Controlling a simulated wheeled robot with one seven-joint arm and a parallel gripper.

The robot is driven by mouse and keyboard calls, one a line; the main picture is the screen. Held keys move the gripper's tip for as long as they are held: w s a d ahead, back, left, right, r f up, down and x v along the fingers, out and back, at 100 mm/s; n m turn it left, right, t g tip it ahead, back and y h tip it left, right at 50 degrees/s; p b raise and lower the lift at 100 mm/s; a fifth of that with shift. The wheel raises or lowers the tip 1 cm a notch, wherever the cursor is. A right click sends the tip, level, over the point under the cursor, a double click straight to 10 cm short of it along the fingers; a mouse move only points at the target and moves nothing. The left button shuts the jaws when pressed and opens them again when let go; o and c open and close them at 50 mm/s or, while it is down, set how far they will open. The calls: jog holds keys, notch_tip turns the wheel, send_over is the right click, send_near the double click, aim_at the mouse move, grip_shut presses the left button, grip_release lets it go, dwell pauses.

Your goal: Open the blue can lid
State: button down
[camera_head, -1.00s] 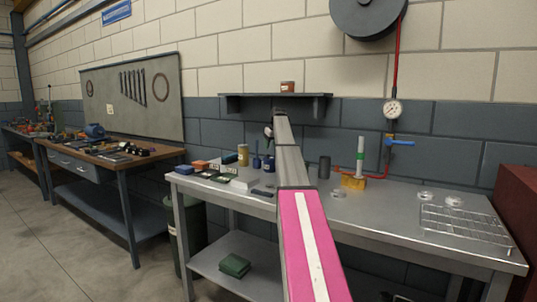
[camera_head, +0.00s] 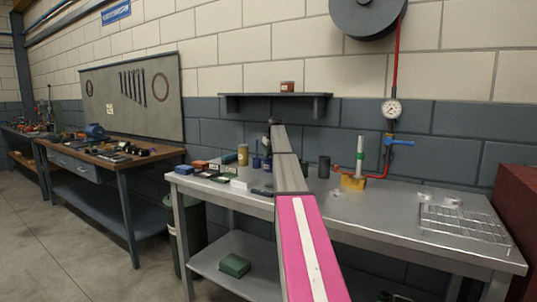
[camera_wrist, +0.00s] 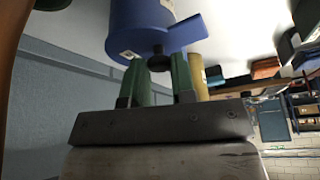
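The blue can (camera_wrist: 140,22) fills the top middle of the wrist view, its lid side facing my gripper. The lid has a small dark knob (camera_wrist: 158,62) and a blue tab (camera_wrist: 187,33) sticking out to the right. My gripper (camera_wrist: 160,74) has its two green fingers apart, with the knob at the gap between their tips. I cannot tell whether the fingers touch it. In the head view, small blue containers (camera_head: 256,162) stand on the steel bench beside my arm. My arm hides most of the gripper there.
A yellow cylinder (camera_head: 243,154) and several small boxes (camera_head: 200,165) crowd the bench's left part. A shelf (camera_head: 300,96) is on the wall above. A wire rack (camera_head: 465,225) lies far right.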

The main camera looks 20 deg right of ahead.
jog(key=shift+r, duration=0.1)
jog(key=shift+w+d+r+m+g+y, duration=0.3)
jog(key=shift+w+d+r+g+y, duration=0.3)
jog(key=shift+g+y, duration=0.35)
jog(key=shift+w+d+r+m+g+y, duration=0.2)
jog(key=shift+d+r+g+y, duration=0.2)
jog(key=shift+y, duration=0.35)
jog(key=shift+w+d+r+m+g+y, duration=0.15)
jog(key=shift+d+r+g+y, duration=0.1)
jog(key=shift+g+y, duration=0.35)
jog(key=c, duration=0.9)
grip_release()
jog(key=shift+c, duration=0.2)
